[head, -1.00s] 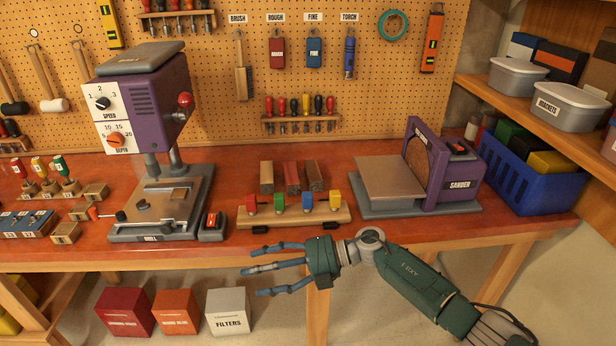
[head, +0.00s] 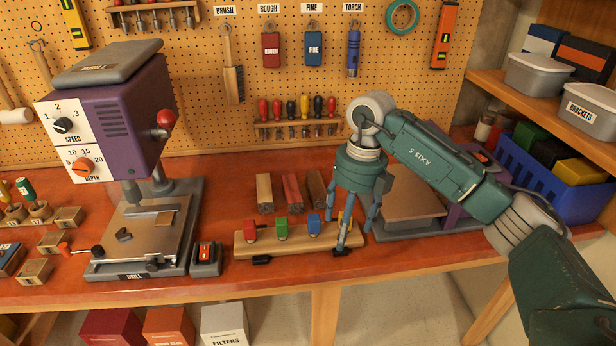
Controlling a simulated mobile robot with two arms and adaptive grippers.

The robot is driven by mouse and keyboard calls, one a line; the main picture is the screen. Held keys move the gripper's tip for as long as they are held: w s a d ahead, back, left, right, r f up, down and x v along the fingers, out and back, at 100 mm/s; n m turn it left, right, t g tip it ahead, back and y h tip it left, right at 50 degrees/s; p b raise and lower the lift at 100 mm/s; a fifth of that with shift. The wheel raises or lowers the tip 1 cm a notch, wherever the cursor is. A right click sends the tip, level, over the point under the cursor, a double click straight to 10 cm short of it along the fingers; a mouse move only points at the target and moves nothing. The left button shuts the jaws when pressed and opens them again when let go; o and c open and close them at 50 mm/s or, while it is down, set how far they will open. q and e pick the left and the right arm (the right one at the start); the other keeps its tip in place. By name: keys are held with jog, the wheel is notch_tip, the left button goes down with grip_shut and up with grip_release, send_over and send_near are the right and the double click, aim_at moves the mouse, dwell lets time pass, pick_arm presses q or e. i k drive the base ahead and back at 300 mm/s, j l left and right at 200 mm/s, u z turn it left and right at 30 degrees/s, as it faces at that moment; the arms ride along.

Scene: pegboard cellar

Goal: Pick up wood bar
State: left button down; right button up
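Three short wood bars lie side by side on the red bench: a light tan bar (head: 265,193), a reddish bar (head: 292,193) and a brown bar (head: 316,188). My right gripper (head: 355,235) points down just right of the bars, with its fingers spread apart and nothing seen held. Its fingers stand in front of the right end of a wooden rack (head: 290,246) and partly hide a yellow block there. I cannot tell whether the fingers touch the rack. My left gripper is not in view.
The rack holds red (head: 250,232), green (head: 282,228) and blue (head: 314,225) blocks in front of the bars. A drill press (head: 110,120) stands left. A sander (head: 410,200), partly hidden by my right arm, and a blue crate (head: 545,185) stand right.

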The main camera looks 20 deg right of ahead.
aim_at(314, 184)
jog(key=i, duration=1)
